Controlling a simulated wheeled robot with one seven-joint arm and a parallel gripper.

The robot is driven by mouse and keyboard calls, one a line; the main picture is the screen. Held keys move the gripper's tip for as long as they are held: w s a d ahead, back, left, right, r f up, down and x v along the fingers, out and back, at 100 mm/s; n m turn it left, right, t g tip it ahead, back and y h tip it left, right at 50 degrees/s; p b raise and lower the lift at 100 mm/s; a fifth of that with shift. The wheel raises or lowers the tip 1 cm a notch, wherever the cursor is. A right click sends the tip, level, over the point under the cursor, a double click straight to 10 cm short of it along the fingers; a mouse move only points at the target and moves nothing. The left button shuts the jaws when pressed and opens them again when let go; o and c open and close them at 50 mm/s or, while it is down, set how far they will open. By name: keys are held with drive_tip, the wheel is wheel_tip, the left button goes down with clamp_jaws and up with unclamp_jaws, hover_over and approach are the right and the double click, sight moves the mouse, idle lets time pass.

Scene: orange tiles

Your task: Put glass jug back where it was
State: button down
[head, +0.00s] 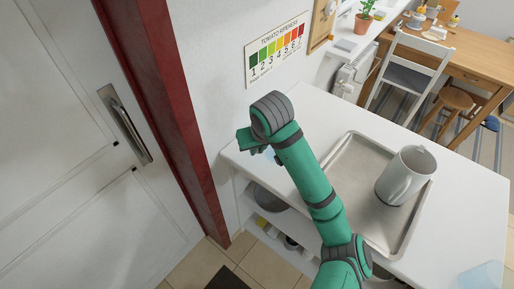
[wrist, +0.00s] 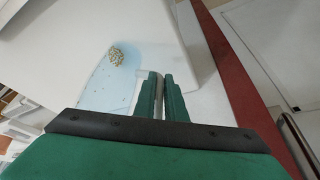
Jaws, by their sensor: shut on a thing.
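My gripper (head: 254,145) is over the far left corner of the white table, mostly hidden by my own arm in the head view. In the wrist view my gripper (wrist: 160,92) is shut, with a thin greyish strip between its fingers. A clear, light-blue glass jug (wrist: 98,82) shows just left of the fingers, with a patch of small brownish grains seen in it. The strip looks like the jug's handle. Only a bluish bit of the jug (head: 269,154) shows below my gripper in the head view. I cannot tell whether the jug touches the tabletop.
A metal tray (head: 345,150) lies on the white table (head: 462,232), with a grey mug-like pitcher (head: 402,178) on it. A pale bluish clear container (head: 482,275) stands at the near right corner. A wall with a colour chart (head: 276,55) and a red door frame (head: 180,110) are close left.

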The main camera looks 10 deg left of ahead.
drive_tip(key=shift+f, duration=0.1)
drive_tip(key=c, duration=1.8)
unclamp_jaws()
drive_tip(key=v, duration=1.2)
